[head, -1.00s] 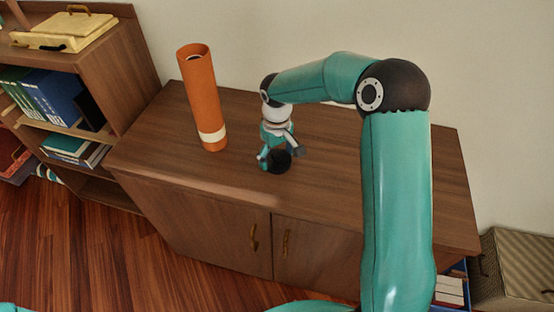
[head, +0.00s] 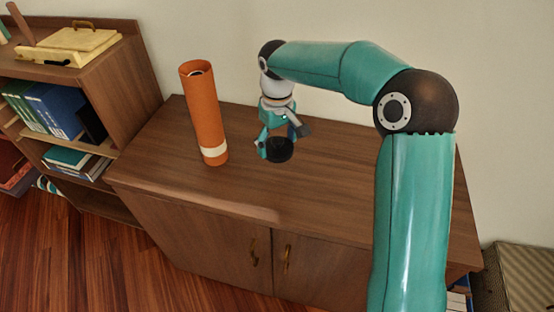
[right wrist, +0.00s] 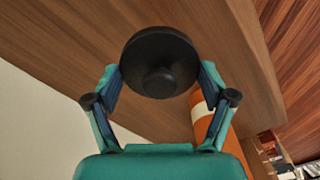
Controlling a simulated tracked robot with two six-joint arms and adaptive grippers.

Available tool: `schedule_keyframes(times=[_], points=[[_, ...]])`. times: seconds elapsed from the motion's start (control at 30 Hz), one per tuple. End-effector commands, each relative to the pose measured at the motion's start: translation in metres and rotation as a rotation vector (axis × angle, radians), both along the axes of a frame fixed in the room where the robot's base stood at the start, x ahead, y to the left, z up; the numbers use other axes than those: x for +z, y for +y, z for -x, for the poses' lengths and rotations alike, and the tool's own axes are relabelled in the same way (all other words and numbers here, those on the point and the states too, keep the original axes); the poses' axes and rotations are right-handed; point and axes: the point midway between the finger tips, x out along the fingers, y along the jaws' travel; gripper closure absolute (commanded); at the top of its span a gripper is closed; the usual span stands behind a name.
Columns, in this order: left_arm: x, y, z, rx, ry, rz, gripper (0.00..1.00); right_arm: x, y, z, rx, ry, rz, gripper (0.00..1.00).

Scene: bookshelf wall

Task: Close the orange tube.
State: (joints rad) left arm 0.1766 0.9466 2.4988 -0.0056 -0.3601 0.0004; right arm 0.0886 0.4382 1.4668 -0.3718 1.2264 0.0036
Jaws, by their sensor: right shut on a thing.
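The orange tube (head: 205,115) stands upright on the left part of the brown cabinet top (head: 330,190). It has a cream band near its base, and its top end is open with something pale inside. My right gripper (head: 275,143) is to the right of the tube, pointing down and shut on a round black cap (head: 280,151). The cap is held above the cabinet top, apart from the tube and lower than its open end. In the right wrist view the cap (right wrist: 160,65) sits between the fingers, with part of the tube (right wrist: 204,127) behind them. My left gripper is not in view.
A bookshelf (head: 125,75) with books and a yellow case (head: 70,45) stands at the left. A wall is behind the cabinet. A striped box (head: 515,275) is at the lower right. The cabinet top around the tube is clear.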

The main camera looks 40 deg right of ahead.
Motion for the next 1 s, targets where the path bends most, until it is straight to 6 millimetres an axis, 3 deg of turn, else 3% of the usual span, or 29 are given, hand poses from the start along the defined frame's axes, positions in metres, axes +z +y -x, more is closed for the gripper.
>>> schedule_keyframes(times=[0.03,0.2,0.4,1.0], points=[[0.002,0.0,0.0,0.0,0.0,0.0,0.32,0.017,0.001,-0.001,0.001,-0.007,0.0,0.41],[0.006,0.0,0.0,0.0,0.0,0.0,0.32,0.057,0.001,-0.001,0.001,-0.004,-0.001,0.41],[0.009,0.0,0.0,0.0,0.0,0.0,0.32,0.083,0.0,0.0,0.001,0.0,0.0,0.41],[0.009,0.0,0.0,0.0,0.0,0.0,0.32,0.089,0.001,0.0,0.001,0.002,0.0,0.41]])
